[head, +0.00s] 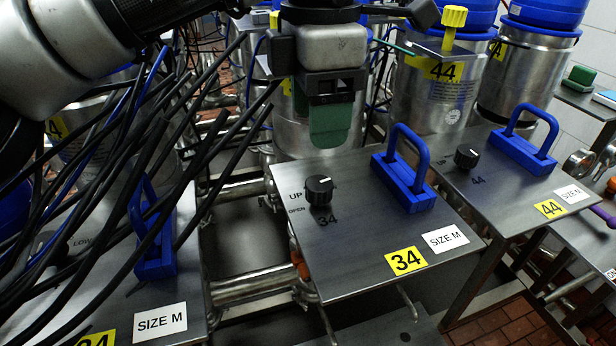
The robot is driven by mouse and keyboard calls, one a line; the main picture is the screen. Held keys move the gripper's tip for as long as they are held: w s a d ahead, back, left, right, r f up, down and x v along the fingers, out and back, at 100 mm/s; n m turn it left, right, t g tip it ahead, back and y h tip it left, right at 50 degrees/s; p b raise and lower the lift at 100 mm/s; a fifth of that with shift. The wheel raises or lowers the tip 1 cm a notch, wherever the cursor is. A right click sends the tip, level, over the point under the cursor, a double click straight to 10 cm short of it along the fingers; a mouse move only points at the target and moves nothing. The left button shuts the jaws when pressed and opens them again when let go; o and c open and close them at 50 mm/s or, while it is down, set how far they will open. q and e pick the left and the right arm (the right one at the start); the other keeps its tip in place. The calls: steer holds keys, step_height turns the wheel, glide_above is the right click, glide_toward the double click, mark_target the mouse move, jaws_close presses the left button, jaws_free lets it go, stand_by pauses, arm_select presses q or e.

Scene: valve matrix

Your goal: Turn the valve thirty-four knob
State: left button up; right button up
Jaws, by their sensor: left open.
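The valve thirty-four knob (319,189) is a small round black knob with a pale mark on top. It sits at the upper left of a grey metal plate (350,255), beside printed "UP", "OPEN" and "34". A yellow "34" label (406,261) is at the plate's front. My left gripper (330,130) hangs above and behind the knob in the picture, apart from it, with green fingers pointing down. It is open, with nothing seen between its fingers. My right gripper is not in view.
A blue handle (405,185) stands on the same plate, right of the knob. The neighbouring plate has another black knob (467,157) and blue handle (522,153). Black cables (150,180) cross the left side. Metal tanks (430,100) stand behind.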

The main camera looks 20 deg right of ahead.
mark_target(319, 183)
arm_select(q)
step_height(319, 183, down, 8)
steer(key=shift+d+f+p, duration=0.1)
steer(key=shift+f+p, duration=0.15)
steer(key=shift+p, duration=0.05)
steer(key=shift+f, duration=0.4)
steer(key=shift+c, duration=0.2)
steer(key=c, duration=0.9)
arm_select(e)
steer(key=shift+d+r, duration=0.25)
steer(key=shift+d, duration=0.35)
